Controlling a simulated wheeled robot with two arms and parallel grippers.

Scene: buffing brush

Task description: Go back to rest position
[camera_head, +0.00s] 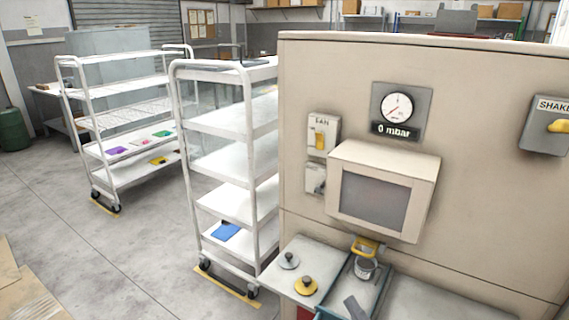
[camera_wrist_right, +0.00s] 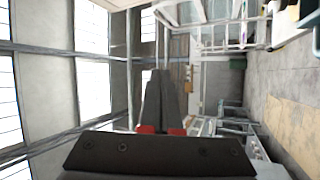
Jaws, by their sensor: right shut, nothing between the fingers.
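My right gripper (camera_wrist_right: 160,78) fills the lower middle of the right wrist view, its dark fingers together and empty, with red spots at their base. The fingers point out into the open room and touch nothing. In the head view a small grey piece (camera_head: 355,307) shows at the bottom edge over the tray; I cannot tell whether it is my gripper's tip. My left gripper is not in view.
The beige machine (camera_head: 470,180) stands close on the right, with a gauge (camera_head: 398,107) and a hooded box (camera_head: 375,200). White shelf carts (camera_head: 225,165) stand left; the floor (camera_head: 130,250) there is clear.

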